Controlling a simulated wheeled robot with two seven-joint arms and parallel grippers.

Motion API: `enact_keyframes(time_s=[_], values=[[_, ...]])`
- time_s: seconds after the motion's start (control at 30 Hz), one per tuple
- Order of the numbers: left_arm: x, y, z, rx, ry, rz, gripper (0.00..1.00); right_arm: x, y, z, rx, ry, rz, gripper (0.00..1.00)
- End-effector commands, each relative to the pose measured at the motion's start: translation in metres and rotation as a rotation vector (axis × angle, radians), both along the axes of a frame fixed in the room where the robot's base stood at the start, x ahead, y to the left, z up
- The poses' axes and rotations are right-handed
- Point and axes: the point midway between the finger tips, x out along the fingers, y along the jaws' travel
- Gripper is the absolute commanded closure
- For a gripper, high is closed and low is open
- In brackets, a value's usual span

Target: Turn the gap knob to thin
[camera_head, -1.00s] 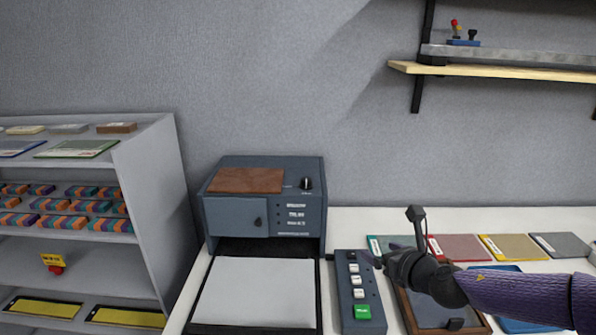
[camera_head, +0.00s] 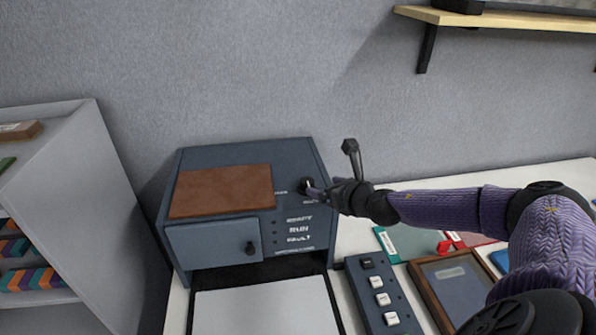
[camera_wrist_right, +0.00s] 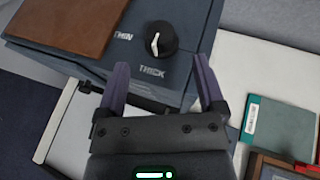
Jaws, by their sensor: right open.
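The gap knob (camera_wrist_right: 161,38) is a round black dial with a white pointer line, on top of the dark blue machine (camera_head: 215,150). In the right wrist view the label THIN stands to its left and THICK just below it. In the head view the knob (camera_head: 304,186) is partly behind my fingertips. My right gripper (camera_head: 316,195) is open and empty, close to the knob. In the right wrist view its fingers (camera_wrist_right: 160,80) point toward the knob, which is beyond and between them. My left gripper is not in view.
A brown pad (camera_head: 222,190) lies on the machine's top. A white tray sheet (camera_head: 265,308) sits in front. A button panel (camera_head: 372,290), a framed plate (camera_head: 455,285) and coloured cards (camera_head: 415,242) lie to the right. A grey shelf (camera_head: 75,190) stands left.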

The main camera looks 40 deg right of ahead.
Motion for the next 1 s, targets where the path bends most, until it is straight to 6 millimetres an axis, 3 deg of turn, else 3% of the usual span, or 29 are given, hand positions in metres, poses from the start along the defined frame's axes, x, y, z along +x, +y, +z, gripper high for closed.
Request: enact_keyframes(time_s=[0.2, 0.33, 0.5, 0.8, 1.0], values=[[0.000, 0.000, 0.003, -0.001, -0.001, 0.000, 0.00, 0.047, -0.003, -0.018, 0.005, -0.005, 0.000, 0.12], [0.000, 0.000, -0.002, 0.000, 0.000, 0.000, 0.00, 0.065, -0.005, -0.027, 0.004, -0.002, 0.002, 0.12], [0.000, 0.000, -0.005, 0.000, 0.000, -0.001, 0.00, 0.076, -0.007, -0.032, 0.002, -0.001, 0.002, 0.12], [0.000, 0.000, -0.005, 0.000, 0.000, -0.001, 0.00, 0.078, -0.007, -0.032, 0.001, 0.001, 0.003, 0.12], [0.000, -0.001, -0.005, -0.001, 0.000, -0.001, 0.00, 0.078, -0.007, -0.032, 0.001, 0.000, 0.003, 0.54]])
